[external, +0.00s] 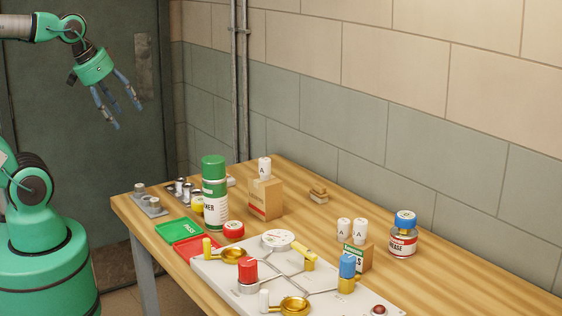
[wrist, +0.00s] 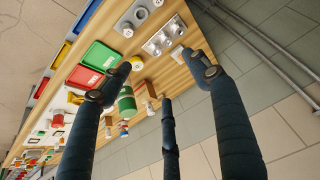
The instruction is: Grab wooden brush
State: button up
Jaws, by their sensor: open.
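The wooden brush (external: 318,195) appears as a small brown block with a paler lower part. It rests on the wooden table towards the wall, right of the cardboard box, in the external view. My gripper (external: 124,115) is at the upper left, high above and beyond the table's left end, well apart from the brush. Its fingers are spread with nothing between them. In the wrist view the open fingers (wrist: 155,65) frame the table; I cannot make out the brush there.
A green spray can (external: 214,195) and a cardboard box (external: 265,198) stand left of the brush. A white valve board (external: 225,278) fills the front. A small box (external: 357,255) with white cylinders and a grease jar (external: 403,236) stand to the right. Pipes (external: 239,80) run up the wall.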

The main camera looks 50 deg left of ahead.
jog(key=w+d+r+n+g+p, duration=0.1)
jog(key=w+d+r+n+p, duration=0.2)
jog(key=w, duration=0.4)
jog(key=w+r+n+p, duration=0.1)
jog(key=w+r+p, duration=0.35)
jog(key=w, duration=0.25)
jog(key=n+g+p, duration=0.5)
jog(key=n+p, duration=0.8)
jog(key=p, duration=0.6)
send_over(321, 186)
jog(key=w, duration=0.1)
notch_tip(321, 186, down, 20)
jog(key=f, duration=0.1)
jog(key=shift+a+r, duration=0.2)
jog(key=shift+f, duration=0.15)
jog(key=shift+f, duration=4.15)
jog(key=shift+a+f+p, duration=0.2)
jog(key=shift+f+p, duration=0.55)
jog(key=shift+f, duration=1.85)
